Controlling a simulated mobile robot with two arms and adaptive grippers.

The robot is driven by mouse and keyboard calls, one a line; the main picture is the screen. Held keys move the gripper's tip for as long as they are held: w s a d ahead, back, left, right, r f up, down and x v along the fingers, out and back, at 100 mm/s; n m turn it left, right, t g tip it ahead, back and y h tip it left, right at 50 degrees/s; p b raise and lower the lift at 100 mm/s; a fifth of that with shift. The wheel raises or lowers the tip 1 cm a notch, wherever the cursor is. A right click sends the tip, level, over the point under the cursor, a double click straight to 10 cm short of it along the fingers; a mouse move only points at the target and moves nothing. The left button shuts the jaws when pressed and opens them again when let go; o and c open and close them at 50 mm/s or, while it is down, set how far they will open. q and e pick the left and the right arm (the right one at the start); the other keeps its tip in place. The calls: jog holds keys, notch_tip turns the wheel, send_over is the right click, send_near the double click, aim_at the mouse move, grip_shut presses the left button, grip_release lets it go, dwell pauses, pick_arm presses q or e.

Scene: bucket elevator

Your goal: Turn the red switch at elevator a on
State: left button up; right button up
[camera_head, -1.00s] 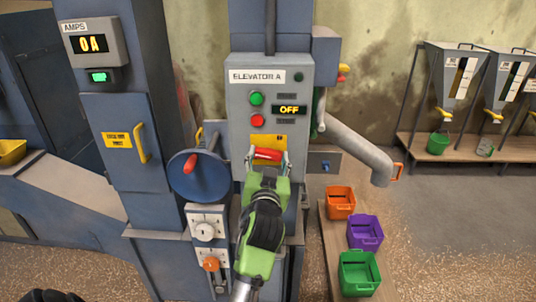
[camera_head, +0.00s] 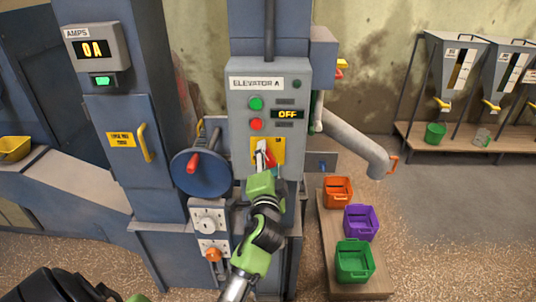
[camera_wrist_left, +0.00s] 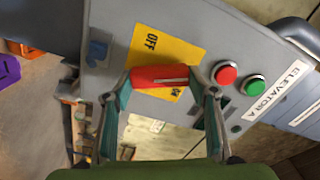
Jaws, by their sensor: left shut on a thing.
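The red switch (camera_head: 267,158) sits on a yellow plate (camera_head: 277,146) on the grey Elevator A panel (camera_head: 290,100). Its handle looks tilted steeply in the head view and is partly hidden by my gripper. My left gripper (camera_head: 265,152) is shut on the handle. The wrist view shows the red handle (camera_wrist_left: 160,76) between my two fingers (camera_wrist_left: 166,84), with "OFF" on the yellow plate (camera_wrist_left: 185,53) above it. The panel display (camera_head: 287,114) reads OFF. My right gripper is not in view.
A green button (camera_head: 255,103) and a red button (camera_head: 256,124) sit above the switch. A blue handwheel (camera_head: 215,178) stands close to the left. A grey spout (camera_head: 350,142) reaches out right, above orange (camera_head: 338,191), purple (camera_head: 361,222) and green (camera_head: 354,261) bins.

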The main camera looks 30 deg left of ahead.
pick_arm(q)
jog(key=m+p, duration=0.2)
jog(key=m, duration=0.3)
jog(key=shift+r, duration=0.2)
dwell(0.6)
jog(key=o, duration=1.1)
jog(key=shift+w+a+f, duration=0.1)
jog(key=shift+f, duration=0.1)
jog(key=shift+s+d, duration=0.2)
jog(key=shift+s, duration=0.05)
jog(key=v, duration=1.1)
jog(key=shift+s+d, duration=0.15)
